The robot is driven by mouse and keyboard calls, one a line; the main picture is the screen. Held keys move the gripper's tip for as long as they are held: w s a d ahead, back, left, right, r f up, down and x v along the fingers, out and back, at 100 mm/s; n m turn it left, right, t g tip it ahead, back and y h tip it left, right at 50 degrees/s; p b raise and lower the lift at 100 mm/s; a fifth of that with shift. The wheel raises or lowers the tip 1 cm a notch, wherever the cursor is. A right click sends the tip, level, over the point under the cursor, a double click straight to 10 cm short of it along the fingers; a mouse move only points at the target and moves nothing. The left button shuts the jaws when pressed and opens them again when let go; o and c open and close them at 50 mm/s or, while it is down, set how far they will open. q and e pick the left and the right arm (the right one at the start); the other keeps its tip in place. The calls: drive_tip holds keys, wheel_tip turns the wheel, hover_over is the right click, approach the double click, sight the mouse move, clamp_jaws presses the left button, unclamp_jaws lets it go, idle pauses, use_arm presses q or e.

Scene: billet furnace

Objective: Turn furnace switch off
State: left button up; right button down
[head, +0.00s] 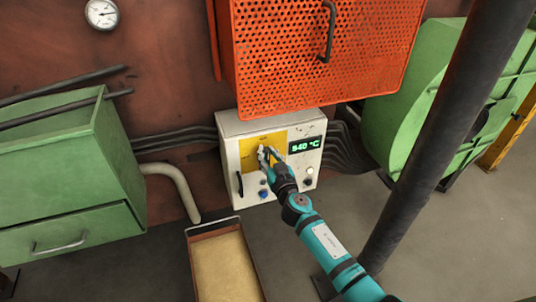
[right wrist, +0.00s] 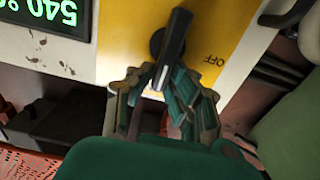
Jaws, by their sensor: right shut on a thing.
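The furnace switch is a black rotary handle (right wrist: 174,38) on a yellow plate (head: 247,152) on the front of a white control box (head: 229,129). In the right wrist view an OFF label (right wrist: 213,60) is printed beside the handle, which is tilted and does not point straight at the label. My right gripper (head: 270,155) reaches the plate from below and covers most of the switch in the head view. Its fingers (right wrist: 160,86) are shut on the handle's near end. My left gripper is out of view.
A green temperature display (head: 305,145) is right of the plate, with small buttons (head: 263,193) below. An orange perforated guard (head: 310,60) hangs close above the box. A sand-filled tray (head: 226,265) lies below. A dark post (head: 440,130) stands right of my arm.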

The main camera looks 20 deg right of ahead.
sight(255, 155)
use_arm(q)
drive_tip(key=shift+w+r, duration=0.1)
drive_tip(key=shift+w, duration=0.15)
